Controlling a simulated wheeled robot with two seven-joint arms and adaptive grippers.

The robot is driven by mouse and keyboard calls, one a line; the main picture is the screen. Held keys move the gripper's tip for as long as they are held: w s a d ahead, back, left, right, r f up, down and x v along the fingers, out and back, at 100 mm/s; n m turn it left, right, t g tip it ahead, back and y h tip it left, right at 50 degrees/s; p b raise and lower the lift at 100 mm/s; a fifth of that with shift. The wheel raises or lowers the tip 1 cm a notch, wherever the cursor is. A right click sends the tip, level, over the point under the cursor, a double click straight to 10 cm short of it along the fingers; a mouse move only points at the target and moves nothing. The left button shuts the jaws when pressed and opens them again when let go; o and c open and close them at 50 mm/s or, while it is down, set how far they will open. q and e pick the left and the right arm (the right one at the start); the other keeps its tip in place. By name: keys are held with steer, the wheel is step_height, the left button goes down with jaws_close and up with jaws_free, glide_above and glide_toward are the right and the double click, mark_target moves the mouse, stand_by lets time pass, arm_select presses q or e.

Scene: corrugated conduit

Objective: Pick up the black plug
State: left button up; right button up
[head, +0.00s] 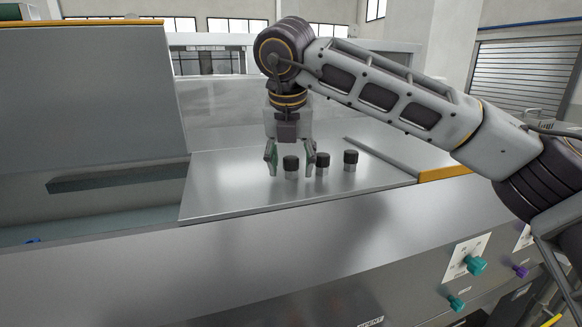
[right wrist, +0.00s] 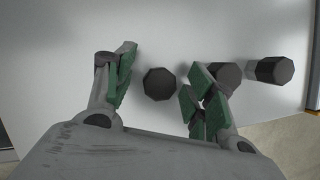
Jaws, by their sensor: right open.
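Three black-topped plugs with pale grey lower parts stand upright in a row on the metal plate (head: 230,190). The left plug (head: 291,167) is between the fingers of my right gripper (head: 290,160), which is open and points down. In the right wrist view this plug (right wrist: 159,84) lies between the green finger pads (right wrist: 158,92), with a gap on both sides. The middle plug (head: 322,164) is just outside the right finger, which partly hides it in the right wrist view (right wrist: 228,74). The right plug (head: 350,160) stands apart. My left gripper is out of view.
A recess with a dark bar (head: 115,178) lies left of the plate. A raised strip and a yellow edge (head: 444,173) bound the plate at the right. Teal knobs (head: 475,265) stick out of the front panel. The plate's front left is clear.

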stand_by(0.3)
steer(key=c, duration=1.1)
steer(key=shift+r, duration=0.1)
steer(key=shift+r, duration=4.95)
steer(key=shift+r, duration=0.15)
step_height(320, 180, up, 5)
steer(key=p, duration=0.4)
glide_above(291, 157)
steer(key=shift+s, duration=0.2)
steer(key=shift+f, duration=0.3)
